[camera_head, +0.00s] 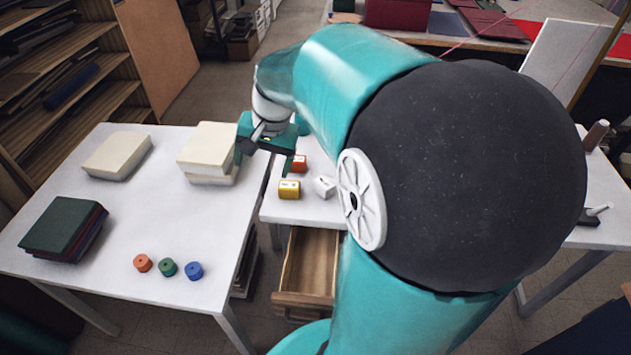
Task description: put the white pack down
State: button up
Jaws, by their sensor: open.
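A white pack (208,143) lies on top of another white pack (212,177) near the right edge of the left table (130,220). The upper one sits slightly offset on the lower. A single white pack (117,155) lies apart to the left on the same table. My gripper (263,163) is open beside the right side of the stacked packs, over the gap between the tables. One finger is close to the upper pack's right edge; I cannot tell whether it touches. No object shows between the fingers.
Dark green and maroon covers (66,226) are stacked at the left table's front left. Orange, green and blue spools (167,267) stand near its front edge. Small red, yellow and white blocks (289,189) sit on the right table, above an open wooden drawer (309,265).

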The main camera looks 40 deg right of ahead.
jog(key=d+f+m+g, duration=0.1)
jog(key=d+f+m, duration=0.25)
jog(key=d, duration=0.35)
jog(key=w+d+f+m+g+h, duration=0.1)
jog(key=d+f+m, duration=0.25)
jog(key=d, duration=0.35)
jog(key=d+f+m+g, duration=0.1)
jog(key=d+f+m, duration=0.1)
jog(key=d+f, duration=0.35)
jog(key=f, duration=0.4)
jog(key=d+f, duration=0.1)
jog(key=f, duration=0.2)
jog(key=shift+w+f, duration=0.1)
jog(key=shift+w, duration=0.15)
jog(key=f, duration=0.5)
jog(key=shift+w+d, duration=0.15)
jog(key=shift+d, duration=0.05)
jog(key=shift+c, duration=0.4)
jog(key=c, duration=1.1)
jog(key=shift+o, duration=0.2)
jog(key=shift+r, duration=0.15)
